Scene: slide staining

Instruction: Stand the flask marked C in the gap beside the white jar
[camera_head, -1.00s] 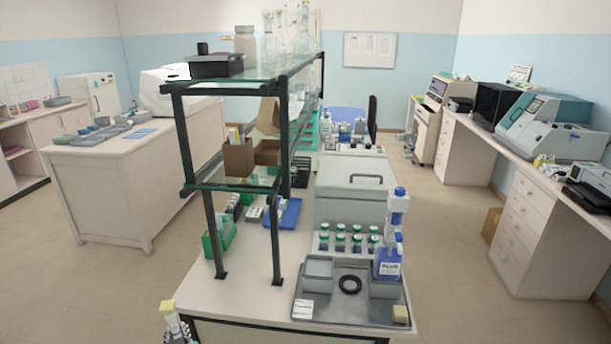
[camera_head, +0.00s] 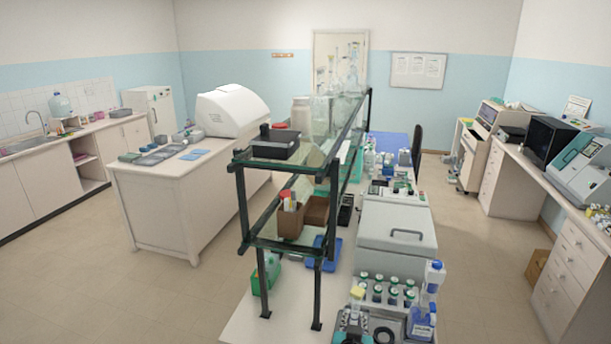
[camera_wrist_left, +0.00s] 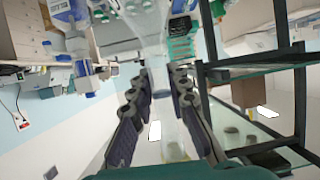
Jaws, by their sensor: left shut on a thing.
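My left gripper (camera_head: 352,322) is low in the head view, in front of the grey tray at the bench's near end. It is shut on a clear thing with a pale yellow top (camera_head: 357,295), which looks like a flask. In the left wrist view, this clear flask (camera_wrist_left: 174,150) is between the dark finger pads; no letter on it is readable. The white jar (camera_head: 301,112) stands on the upper glass shelf, with clear glassware (camera_head: 352,82) behind and right of it. The exact gap beside the jar is hard to make out. My right gripper is not in view.
A black tray (camera_head: 272,150) sits at the upper shelf's near end. Dark shelf posts (camera_head: 334,215) rise from the bench. Brown boxes (camera_head: 290,220) stand on the lower shelf. Green-capped bottles (camera_head: 378,292) and a blue-labelled bottle (camera_head: 421,320) are close right of the gripper.

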